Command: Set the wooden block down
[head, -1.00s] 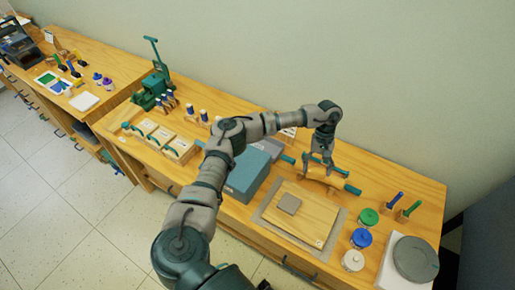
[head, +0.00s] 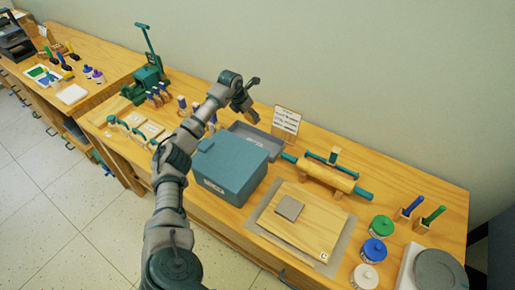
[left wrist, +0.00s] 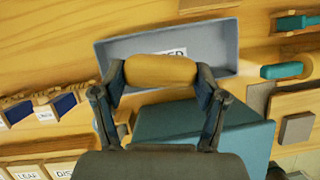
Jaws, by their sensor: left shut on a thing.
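My left gripper (head: 245,115) hangs above the shallow grey tray (head: 269,148), behind the blue box. In the left wrist view, the rounded, yellow-brown wooden block (left wrist: 160,70) lies across between its two fingers, and the gripper (left wrist: 160,82) is shut on it. The block appears in front of the tray (left wrist: 222,45) and covers part of the tray's white label. In the head view I cannot make out the block at the gripper. The height of the block above the tray is hard to judge. My right gripper is not in view.
The tall blue box (head: 228,168) stands right in front of the tray. A sign (head: 286,122) stands behind it. A roller with green handles (head: 328,174) rests to the right, near a wooden board (head: 300,222) and several jars. Stampers and a green press (head: 147,78) stand to the left.

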